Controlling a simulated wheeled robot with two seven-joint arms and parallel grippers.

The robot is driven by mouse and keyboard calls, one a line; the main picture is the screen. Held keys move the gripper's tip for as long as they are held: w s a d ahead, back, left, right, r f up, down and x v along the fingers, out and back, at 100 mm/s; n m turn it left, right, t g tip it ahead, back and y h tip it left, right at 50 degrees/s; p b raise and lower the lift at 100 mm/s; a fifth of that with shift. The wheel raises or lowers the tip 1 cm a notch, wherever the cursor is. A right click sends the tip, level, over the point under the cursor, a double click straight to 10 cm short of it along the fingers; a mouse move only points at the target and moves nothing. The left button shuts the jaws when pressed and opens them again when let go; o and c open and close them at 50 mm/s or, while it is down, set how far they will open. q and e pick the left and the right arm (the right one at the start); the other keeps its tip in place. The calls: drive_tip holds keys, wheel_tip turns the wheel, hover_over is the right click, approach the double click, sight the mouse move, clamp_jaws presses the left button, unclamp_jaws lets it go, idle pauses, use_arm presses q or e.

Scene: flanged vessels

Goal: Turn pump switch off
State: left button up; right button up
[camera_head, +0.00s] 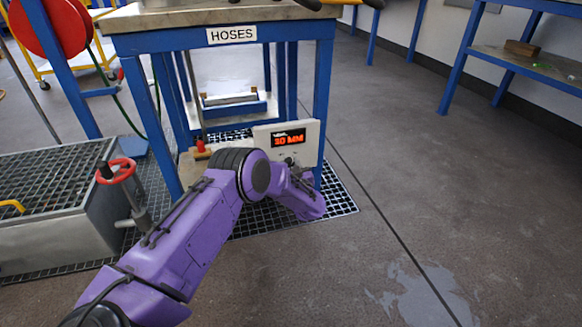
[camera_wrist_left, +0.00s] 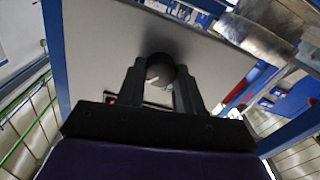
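The pump's pale control panel (camera_head: 311,140) is under the bench, with an orange-lit display (camera_head: 288,138) that reads in MM. Small controls below the display are partly hidden by my left arm. My left gripper (camera_head: 292,168) is at the panel's lower part, its fingers mostly hidden in the head view. In the left wrist view a dark round knob (camera_wrist_left: 160,69) on the panel face (camera_wrist_left: 100,45) lies between the two fingertips of the left gripper (camera_wrist_left: 160,78). Whether both fingers touch the knob is unclear. My right gripper is out of view.
The blue bench (camera_head: 322,85) with a HOSES label stands above the panel. A grey tank (camera_head: 75,235) with a red handwheel (camera_head: 116,171) is at left. A floor grating (camera_head: 335,196) lies below. The floor to the right is clear.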

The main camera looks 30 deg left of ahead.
use_arm(q)
drive_tip(key=shift+n, duration=0.8)
drive_tip(key=n, duration=0.3)
drive_tip(key=shift+s+f+p, duration=0.1)
drive_tip(key=shift+p, duration=0.25)
drive_tip(key=n, duration=0.7)
drive_tip(key=shift+f+n, duration=0.1)
drive_tip(key=shift+n, duration=2)
drive_tip(key=o, duration=1)
drive_tip(key=shift+o, duration=0.2)
